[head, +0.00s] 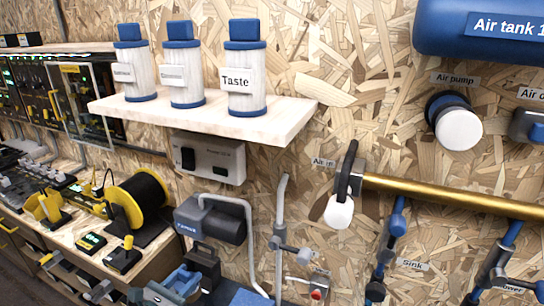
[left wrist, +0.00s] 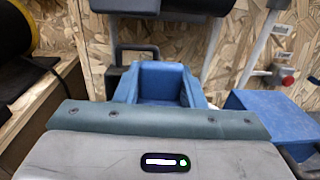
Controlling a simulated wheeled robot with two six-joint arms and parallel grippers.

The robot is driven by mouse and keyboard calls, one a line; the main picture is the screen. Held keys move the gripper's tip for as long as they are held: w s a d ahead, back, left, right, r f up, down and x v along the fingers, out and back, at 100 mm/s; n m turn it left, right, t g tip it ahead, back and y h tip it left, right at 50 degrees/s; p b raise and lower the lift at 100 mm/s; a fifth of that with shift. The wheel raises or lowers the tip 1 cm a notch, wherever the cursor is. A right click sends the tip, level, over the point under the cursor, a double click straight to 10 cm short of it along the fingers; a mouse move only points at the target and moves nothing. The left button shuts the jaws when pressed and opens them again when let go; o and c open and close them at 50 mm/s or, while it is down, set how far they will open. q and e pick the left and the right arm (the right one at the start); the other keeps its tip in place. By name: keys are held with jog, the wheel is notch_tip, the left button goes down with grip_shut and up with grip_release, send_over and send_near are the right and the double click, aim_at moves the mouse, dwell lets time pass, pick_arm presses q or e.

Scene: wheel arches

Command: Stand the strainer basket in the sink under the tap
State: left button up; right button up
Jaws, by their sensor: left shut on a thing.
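My left gripper (head: 188,280) comes in at the bottom of the head view, with blue fingers that also show in the left wrist view (left wrist: 160,95). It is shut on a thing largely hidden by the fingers. A dark, box-like thing with a raised loop handle, which I take for the strainer basket (head: 204,263), shows just past the fingertips and in the left wrist view (left wrist: 136,51). The contact itself is hidden. A grey bent pipe that may be the tap (head: 247,225) stands to the right. A "Sink" label (head: 411,265) is on the wall; no basin is clearly seen. My right gripper is out of view.
A blue block-like thing (left wrist: 268,112) is close on the gripper's right. A black cable reel (head: 140,200) and a bench with tools lie left. A shelf (head: 205,114) with several canisters juts out above. Pipes and a brass bar (head: 450,195) line the wall at right.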

pick_arm(q)
jog(key=s+d+r+m+g+h, duration=0.1)
jog(key=s+d+r, duration=0.4)
jog(key=s+r, duration=0.15)
jog(key=s+f+n+y, duration=0.1)
jog(key=n+y, duration=0.1)
jog(key=s+n+t+y, duration=0.1)
jog(key=s+y, duration=0.1)
jog(key=y, duration=0.1)
jog(key=s+f+n+t+y, duration=0.1)
jog(key=n+y, duration=0.1)
jog(key=y, duration=0.1)
jog(key=shift+s+a+f+n, duration=0.1)
jog(key=shift+s+f+n, duration=0.05)
jog(key=shift+f+n, duration=0.15)
jog(key=shift+a, duration=0.1)
